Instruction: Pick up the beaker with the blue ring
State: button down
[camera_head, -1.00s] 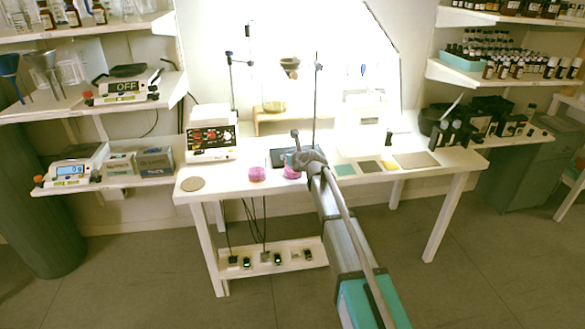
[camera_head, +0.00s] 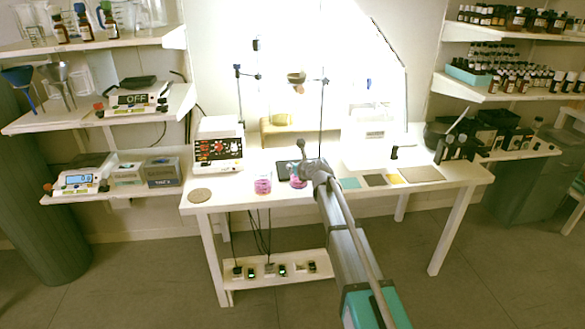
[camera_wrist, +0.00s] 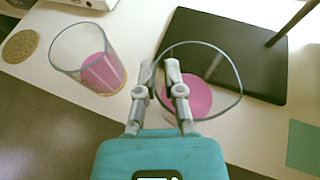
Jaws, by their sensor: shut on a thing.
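Two clear beakers with pink liquid stand out on the white table. The right beaker (camera_wrist: 228,98) is at my gripper (camera_wrist: 159,78) in the wrist view. My fingers are closed at its left wall, one seemingly inside the rim and one outside. In the head view this beaker (camera_head: 298,183) is partly behind my gripper (camera_head: 305,168); whether it touches the table is unclear. The left beaker (camera_wrist: 88,62) stands apart, left of my gripper; it also shows in the head view (camera_head: 263,187). I cannot make out a blue ring clearly on either beaker.
A dark stand base (camera_wrist: 228,52) lies just behind the held beaker, with a rod rising from it. A round tan mat (camera_wrist: 20,45) is at the far left. A teal mat (camera_wrist: 304,146) lies to the right.

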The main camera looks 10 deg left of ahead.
jog(key=shift+r+p, duration=0.35)
jog(key=shift+r, duration=0.4)
jog(key=d+r+p, duration=0.9)
jog(key=d+p, duration=0.1)
jog(key=d, duration=0.4)
jog(key=shift+s+r, duration=0.35)
jog(key=shift+r, duration=0.05)
